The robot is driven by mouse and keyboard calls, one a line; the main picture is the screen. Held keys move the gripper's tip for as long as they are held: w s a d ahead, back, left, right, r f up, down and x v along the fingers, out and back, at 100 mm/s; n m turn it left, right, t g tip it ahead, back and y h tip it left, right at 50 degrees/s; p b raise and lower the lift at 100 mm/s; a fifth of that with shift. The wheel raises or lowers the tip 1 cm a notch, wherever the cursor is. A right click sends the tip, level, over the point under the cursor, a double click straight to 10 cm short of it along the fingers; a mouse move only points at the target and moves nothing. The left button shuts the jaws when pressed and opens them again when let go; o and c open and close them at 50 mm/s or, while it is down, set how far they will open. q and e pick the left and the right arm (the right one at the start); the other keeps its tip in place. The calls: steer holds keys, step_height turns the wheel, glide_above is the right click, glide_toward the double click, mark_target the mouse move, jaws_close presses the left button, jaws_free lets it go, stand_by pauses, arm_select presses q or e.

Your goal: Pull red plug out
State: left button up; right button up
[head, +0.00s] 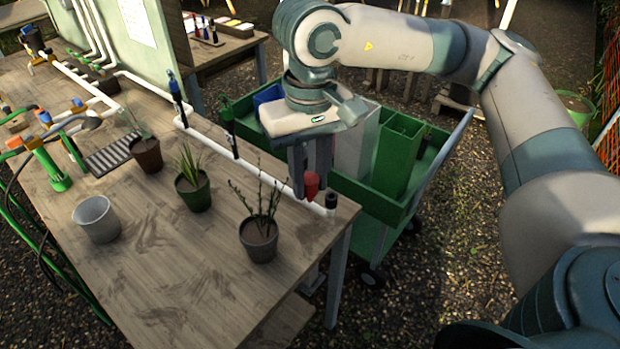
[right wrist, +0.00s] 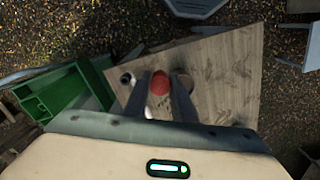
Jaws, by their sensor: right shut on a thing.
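My right gripper (head: 310,174) is over the right end of the work table and points down. It is shut on the red plug (head: 312,186), whose lower part shows below the fingers. The plug's tip is at the white pipe (head: 262,173) on the table; I cannot tell whether it is in the pipe or just clear of it. In the right wrist view the red plug (right wrist: 160,87) shows between the two dark fingers (right wrist: 163,99). My left gripper is in neither view.
A black fitting (head: 331,201) stands at the pipe end, close beside the plug. Potted plants (head: 260,246) and a grey pot (head: 96,219) stand on the wooden table (head: 180,285). A green cart (head: 352,193) with bins is behind the gripper.

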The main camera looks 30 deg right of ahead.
mark_target(310, 177)
steer(key=shift+r+p, duration=0.5)
steer(key=shift+r, duration=1.15)
